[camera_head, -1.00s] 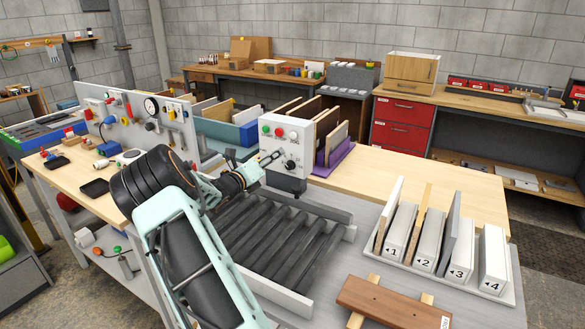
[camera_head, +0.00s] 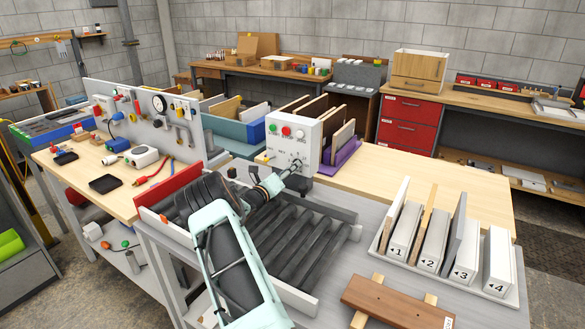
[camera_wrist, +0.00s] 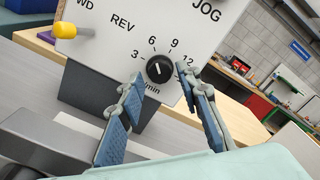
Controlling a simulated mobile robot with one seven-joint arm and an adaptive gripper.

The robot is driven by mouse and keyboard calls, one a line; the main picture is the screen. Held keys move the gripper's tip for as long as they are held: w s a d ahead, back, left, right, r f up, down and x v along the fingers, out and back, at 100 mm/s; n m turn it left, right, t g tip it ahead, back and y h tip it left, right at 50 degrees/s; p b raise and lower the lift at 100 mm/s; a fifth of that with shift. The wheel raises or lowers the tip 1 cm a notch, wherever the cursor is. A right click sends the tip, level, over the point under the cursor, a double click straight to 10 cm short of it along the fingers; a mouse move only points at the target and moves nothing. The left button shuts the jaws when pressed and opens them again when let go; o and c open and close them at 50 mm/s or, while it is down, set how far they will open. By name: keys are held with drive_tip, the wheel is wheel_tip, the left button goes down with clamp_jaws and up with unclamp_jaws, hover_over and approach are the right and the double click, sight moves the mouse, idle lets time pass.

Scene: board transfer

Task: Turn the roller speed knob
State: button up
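The roller speed knob (camera_wrist: 160,69) is a round black dial on the white control box (camera_head: 285,133), which stands at the far end of the rollers. Its pale pointer mark points roughly up, and the numbers 3, 6, 9 and 12 surround it. My gripper (camera_wrist: 162,84) is open, its two blue-padded fingers spread either side of the knob, with gaps on both sides. I see no contact. In the head view my gripper (camera_head: 294,168) is at the box's front face and largely hides the knob.
A yellow-tipped lever (camera_wrist: 68,30) sticks out left of the dial. A green and a red button (camera_head: 286,131) are on the box's upper front. The black roller conveyor (camera_head: 295,235) lies below my arm. Numbered slots (camera_head: 400,232) and a brown board (camera_head: 395,303) are at right.

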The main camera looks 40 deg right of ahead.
drive_tip(key=shift+w+d, duration=0.2)
drive_tip(key=shift+d, duration=0.5)
clamp_jaws()
drive_tip(key=shift+f+m+b, duration=0.15)
drive_tip(key=shift+m+b, duration=0.25)
drive_tip(key=shift+b, duration=0.3)
drive_tip(key=shift+m+b, duration=8.5)
drive_tip(key=shift+b, duration=4.25)
drive_tip(key=shift+r, duration=0.2)
